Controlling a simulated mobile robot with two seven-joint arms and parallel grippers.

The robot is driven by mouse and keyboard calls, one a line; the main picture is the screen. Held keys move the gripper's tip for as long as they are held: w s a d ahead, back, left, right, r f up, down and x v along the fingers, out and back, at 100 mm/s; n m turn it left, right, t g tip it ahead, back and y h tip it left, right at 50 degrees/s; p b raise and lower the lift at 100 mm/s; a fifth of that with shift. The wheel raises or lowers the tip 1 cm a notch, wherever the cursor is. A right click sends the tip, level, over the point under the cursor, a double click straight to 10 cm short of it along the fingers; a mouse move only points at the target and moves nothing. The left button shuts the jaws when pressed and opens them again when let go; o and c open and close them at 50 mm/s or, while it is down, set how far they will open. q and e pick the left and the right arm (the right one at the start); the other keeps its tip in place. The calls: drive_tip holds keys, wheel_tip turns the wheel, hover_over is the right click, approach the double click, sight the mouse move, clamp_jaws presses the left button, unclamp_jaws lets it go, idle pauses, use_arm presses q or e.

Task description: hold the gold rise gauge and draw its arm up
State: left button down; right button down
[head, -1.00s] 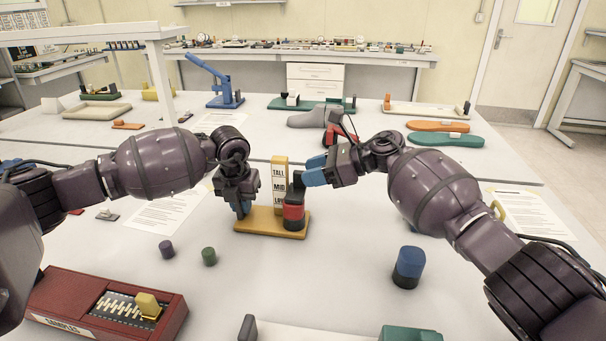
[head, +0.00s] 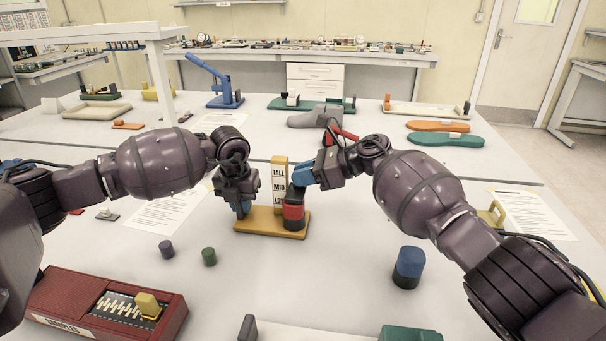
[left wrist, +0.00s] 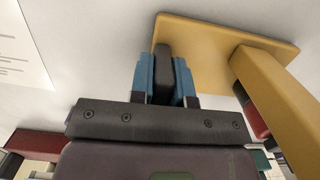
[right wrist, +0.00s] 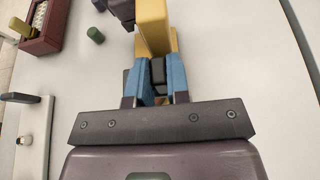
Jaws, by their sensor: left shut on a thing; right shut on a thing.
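The gold rise gauge (head: 270,226) stands upright on the table, with a flat base and a post (head: 279,172) marked TALL, MID and LOW. A red and black cylinder (head: 293,214) stands on the right of its base. My left gripper (head: 242,208) is shut on a dark tab (left wrist: 162,72) at the left end of the base. My right gripper (head: 302,178) is shut on a dark piece (right wrist: 158,72) beside the post, just above the cylinder; I take this piece for the gauge's arm. My fingers hide most of it.
A blue and black cylinder (head: 409,268) stands at right, and two small pegs, purple (head: 166,249) and green (head: 209,256), stand at front left. A red sample box (head: 105,308) lies front left. Orange (head: 438,126) and green (head: 445,139) soles lie behind.

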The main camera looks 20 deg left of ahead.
drive_tip(key=shift+r, duration=0.1)
drive_tip(key=shift+r, duration=1.35)
drive_tip(key=c, duration=1.1)
unclamp_jaws()
drive_tip(key=shift+d, duration=0.1)
drive_tip(key=v, duration=1.1)
drive_tip(key=shift+w+d+r, duration=0.1)
drive_tip(key=shift+d, duration=0.3)
use_arm(q)
drive_tip(key=c, duration=1)
unclamp_jaws()
